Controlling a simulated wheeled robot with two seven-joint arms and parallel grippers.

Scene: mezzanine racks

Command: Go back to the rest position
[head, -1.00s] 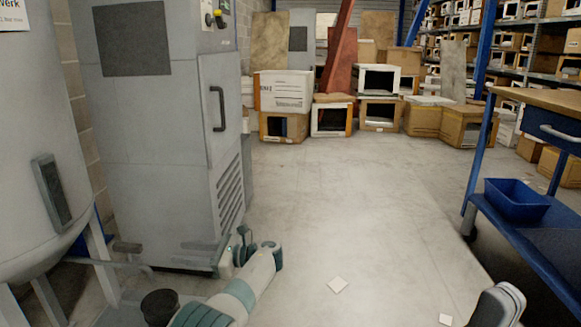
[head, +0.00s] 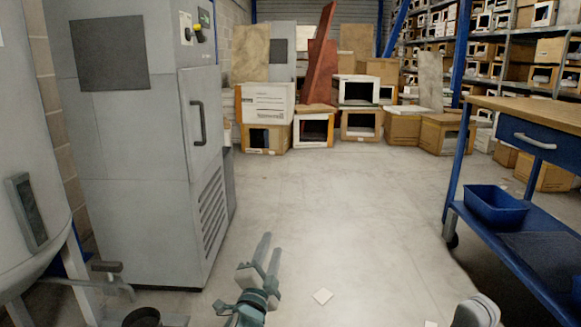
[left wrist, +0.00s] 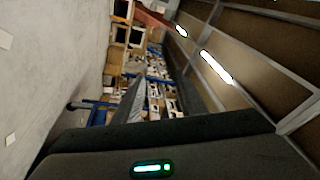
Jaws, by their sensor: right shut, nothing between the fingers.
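My left gripper (head: 268,262) is low in the middle of the head view, over the bare floor. Its two pale grey fingers point away from me and stand apart with a gap between them. It holds nothing. In the left wrist view its two fingers (left wrist: 158,98) also show apart, above the dark gripper body with its green light. A rounded grey part of my right arm shows at the bottom right of the head view. My right gripper is outside both views.
A grey cabinet (head: 140,150) and a pale tank (head: 25,130) stand at left. A blue cart (head: 520,235) with a blue bin (head: 496,205) stands at right. Boxes (head: 265,100) and shelving (head: 500,60) fill the back. The floor (head: 350,210) between is clear, apart from small white squares (head: 322,296).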

